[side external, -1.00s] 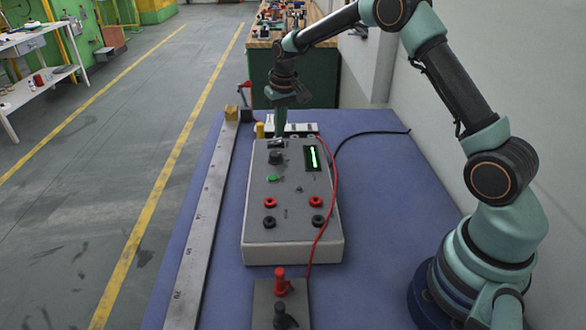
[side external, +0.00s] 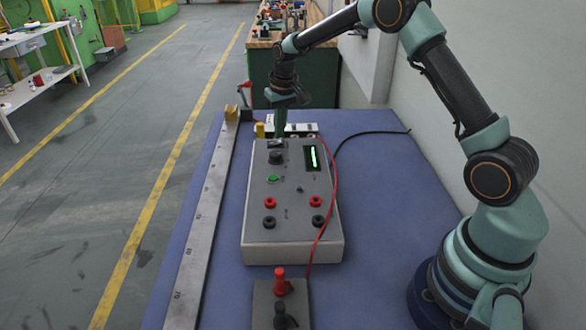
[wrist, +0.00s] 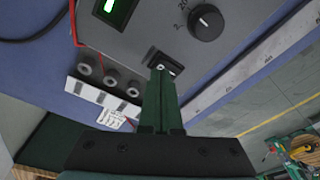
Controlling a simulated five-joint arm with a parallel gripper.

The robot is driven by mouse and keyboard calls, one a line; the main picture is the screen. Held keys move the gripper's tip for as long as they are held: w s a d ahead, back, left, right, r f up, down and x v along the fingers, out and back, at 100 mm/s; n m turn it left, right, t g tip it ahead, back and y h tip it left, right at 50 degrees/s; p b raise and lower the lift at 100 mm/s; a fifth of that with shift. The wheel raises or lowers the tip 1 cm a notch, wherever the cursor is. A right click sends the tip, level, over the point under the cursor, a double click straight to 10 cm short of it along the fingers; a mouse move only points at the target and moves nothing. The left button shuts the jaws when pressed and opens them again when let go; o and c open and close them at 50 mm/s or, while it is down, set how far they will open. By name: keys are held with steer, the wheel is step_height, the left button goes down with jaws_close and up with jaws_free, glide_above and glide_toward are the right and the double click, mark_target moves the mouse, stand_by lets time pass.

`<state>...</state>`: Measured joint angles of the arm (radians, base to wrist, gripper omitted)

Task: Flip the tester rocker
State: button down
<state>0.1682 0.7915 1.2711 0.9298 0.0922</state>
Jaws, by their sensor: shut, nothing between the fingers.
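The tester (side external: 285,232) is a grey box with a lit green display (side external: 313,157), a dark knob (side external: 275,157), a green button and red and black sockets. Its rocker (side external: 275,144) is a small black switch at the far end of the top face. My gripper (side external: 279,136) is shut and empty, pointing down at the rocker. In the wrist view the green fingers (wrist: 160,70) reach the rocker (wrist: 175,69) and cover part of it. Contact and the rocker's tilt are unclear.
A white block with round terminals (wrist: 108,78) stands just beyond the tester. A red cable (side external: 333,190) crosses the tester's right side. A long metal rule (side external: 205,205) lies to its left. A terminal plate (side external: 280,305) lies in front.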

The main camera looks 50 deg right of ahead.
mark_target(280, 142)
steer(key=shift+f, duration=0.7)
stand_by(0.3)
steer(key=shift+r, duration=3.6)
steer(key=shift+r, duration=0.1)
